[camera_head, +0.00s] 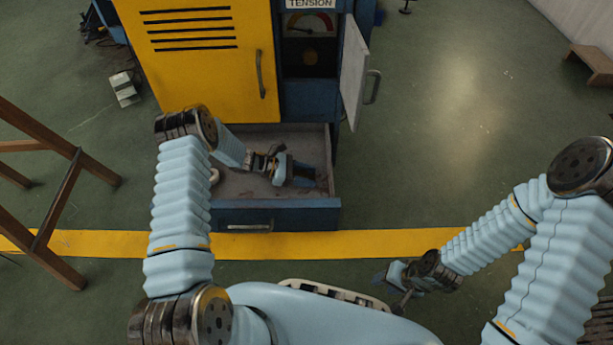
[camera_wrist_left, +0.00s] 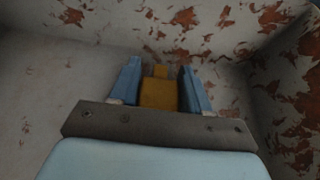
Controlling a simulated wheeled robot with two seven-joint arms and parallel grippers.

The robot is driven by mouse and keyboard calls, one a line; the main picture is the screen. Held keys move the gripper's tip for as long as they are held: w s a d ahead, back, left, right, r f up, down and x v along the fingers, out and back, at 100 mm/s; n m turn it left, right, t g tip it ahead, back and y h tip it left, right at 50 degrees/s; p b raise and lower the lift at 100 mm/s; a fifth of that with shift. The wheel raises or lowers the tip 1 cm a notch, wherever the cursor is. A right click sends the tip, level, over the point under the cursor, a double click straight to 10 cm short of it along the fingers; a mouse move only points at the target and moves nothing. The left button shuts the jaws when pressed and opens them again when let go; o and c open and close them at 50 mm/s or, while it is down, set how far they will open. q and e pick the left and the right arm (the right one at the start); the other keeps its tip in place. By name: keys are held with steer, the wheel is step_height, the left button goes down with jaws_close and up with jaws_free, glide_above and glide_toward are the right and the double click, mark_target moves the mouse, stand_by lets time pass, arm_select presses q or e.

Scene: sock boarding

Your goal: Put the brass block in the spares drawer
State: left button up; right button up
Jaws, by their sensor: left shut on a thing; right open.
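The spares drawer (camera_head: 285,218) is pulled out at the foot of the yellow and blue cabinet. My left gripper (camera_head: 304,174) reaches down into it, near its right side. In the left wrist view my left gripper (camera_wrist_left: 161,88) is shut on the brass block (camera_wrist_left: 158,94), which sits between the blue fingers. The drawer's worn, rust-flecked inside (camera_wrist_left: 75,60) surrounds them. I cannot tell whether the block touches the drawer floor. The block is not discernible in the head view. My right gripper (camera_head: 391,284) is open and empty, low in front of my body.
A pale small object (camera_head: 214,176) lies at the drawer's left side, partly behind my left arm. A narrow cabinet door (camera_head: 353,70) stands open above right of the drawer, beside a tension gauge (camera_head: 310,24). A wooden frame (camera_head: 60,195) stands at left.

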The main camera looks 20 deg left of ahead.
arm_select(q)
steer(key=shift+f, duration=0.15)
steer(key=o, duration=1.3)
steer(key=shift+a+r, duration=0.25)
steer(key=shift+r, duration=0.1)
steer(key=p+v, duration=0.1)
steer(key=v, duration=1)
steer(key=shift+s+a, duration=0.15)
steer(key=shift+a, duration=0.1)
